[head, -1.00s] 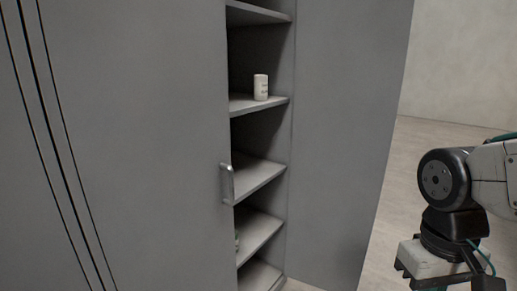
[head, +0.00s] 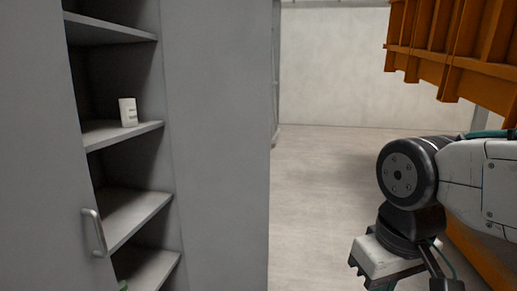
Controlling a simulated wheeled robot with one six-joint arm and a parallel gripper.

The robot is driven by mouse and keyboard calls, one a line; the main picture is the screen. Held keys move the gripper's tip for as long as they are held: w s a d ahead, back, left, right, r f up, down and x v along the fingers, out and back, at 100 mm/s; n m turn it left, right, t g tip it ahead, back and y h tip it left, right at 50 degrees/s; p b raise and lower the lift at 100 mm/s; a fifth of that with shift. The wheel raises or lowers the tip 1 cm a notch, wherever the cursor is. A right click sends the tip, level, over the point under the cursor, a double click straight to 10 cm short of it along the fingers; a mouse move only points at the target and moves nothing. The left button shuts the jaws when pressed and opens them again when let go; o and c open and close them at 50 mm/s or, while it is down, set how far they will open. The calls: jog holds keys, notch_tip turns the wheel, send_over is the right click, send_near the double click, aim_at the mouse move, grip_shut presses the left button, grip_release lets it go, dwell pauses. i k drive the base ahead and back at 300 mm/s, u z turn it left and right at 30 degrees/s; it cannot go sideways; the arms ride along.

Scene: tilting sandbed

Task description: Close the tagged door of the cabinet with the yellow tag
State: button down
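A grey cabinet fills the left of the head view, its inside partly open to me. A grey door with a metal bar handle (head: 94,232) covers its left part. Another tall grey panel (head: 215,150) stands right of the opening; I cannot tell whether it is an open door or the side wall. No yellow tag shows.
A white container (head: 128,111) stands on a cabinet shelf (head: 125,134). A small green thing (head: 123,287) shows at the bottom edge. A large orange ribbed structure (head: 455,50) hangs at upper right. The pale floor (head: 315,190) is clear between cabinet and arm.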

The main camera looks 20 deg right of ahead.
aim_at(218, 57)
jog(key=z, duration=0.75)
jog(key=i, duration=5.45)
jog(key=u, duration=4.4)
jog(key=i, duration=0.45)
jog(key=z, duration=0.1)
